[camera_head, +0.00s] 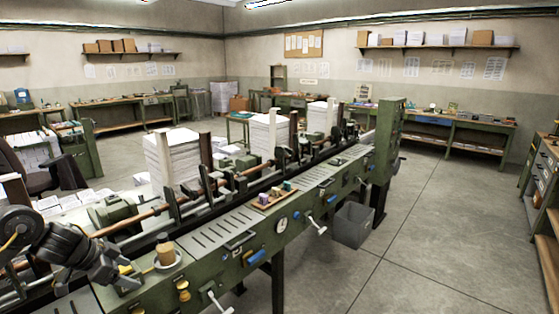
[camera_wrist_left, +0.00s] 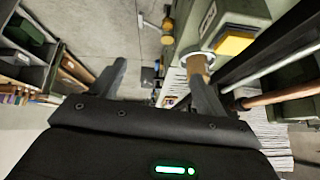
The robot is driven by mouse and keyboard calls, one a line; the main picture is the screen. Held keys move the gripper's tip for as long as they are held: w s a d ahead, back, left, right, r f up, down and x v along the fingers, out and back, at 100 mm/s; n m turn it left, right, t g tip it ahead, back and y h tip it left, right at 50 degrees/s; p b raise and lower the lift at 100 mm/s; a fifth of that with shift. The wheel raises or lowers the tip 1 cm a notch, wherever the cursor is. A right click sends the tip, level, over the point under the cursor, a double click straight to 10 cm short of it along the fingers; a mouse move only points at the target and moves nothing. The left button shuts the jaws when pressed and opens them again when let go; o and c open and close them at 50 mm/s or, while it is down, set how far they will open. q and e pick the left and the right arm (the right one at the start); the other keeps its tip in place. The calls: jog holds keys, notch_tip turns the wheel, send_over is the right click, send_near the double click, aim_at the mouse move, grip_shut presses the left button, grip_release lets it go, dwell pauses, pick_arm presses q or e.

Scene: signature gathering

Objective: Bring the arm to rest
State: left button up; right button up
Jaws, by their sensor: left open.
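My left arm comes in at the lower left of the head view, and its gripper (camera_head: 128,278) hangs over the near left end of the green machine (camera_head: 200,252). In the left wrist view the two grey fingers of my left gripper (camera_wrist_left: 155,82) stand wide apart. The gap between them is empty. A wooden knobbed piece (camera_head: 165,250) stands upright on a small white dish (camera_head: 168,262) just right of the gripper, and it seems apart from it. It also shows beside the right finger in the left wrist view (camera_wrist_left: 196,68). My right gripper is not in view.
Tall paper stacks (camera_head: 172,155) stand along the machine. A small wooden tray (camera_head: 273,199) with coloured blocks lies on its top. Levers and handles (camera_head: 315,224) stick out from its front. A grey bin (camera_head: 352,225) stands on the floor. The floor at right (camera_head: 440,235) is clear.

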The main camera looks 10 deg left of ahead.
pick_arm(q)
jog(key=s+d+f+t, duration=0.2)
jog(key=s+d+f, duration=0.1)
jog(key=d+f, duration=0.65)
jog(key=s+d+f+t, duration=0.25)
jog(key=d+f, duration=0.35)
jog(key=d, duration=0.7)
jog(key=s+a+f+n+g+y, duration=0.1)
jog(key=s+f+n+g+y, duration=0.15)
jog(key=s, duration=1.15)
jog(key=s+a+f+n+g+y, duration=0.1)
jog(key=s+f+n+g, duration=0.25)
jog(key=s, duration=0.95)
notch_tip(320, 180, down, 25)
jog(key=g+b, duration=0.1)
jog(key=g, duration=0.1)
jog(key=s+a+f+g+b, duration=0.1)
jog(key=s+a+f, duration=0.1)
jog(key=s+f, duration=1.5)
jog(key=shift+s+a+f, duration=0.2)
jog(key=shift+a+f, duration=0.15)
jog(key=shift+f, duration=0.55)
pick_arm(e)
jog(key=f, duration=0.2)
jog(key=shift+s+f, duration=0.25)
jog(key=shift+f, duration=0.05)
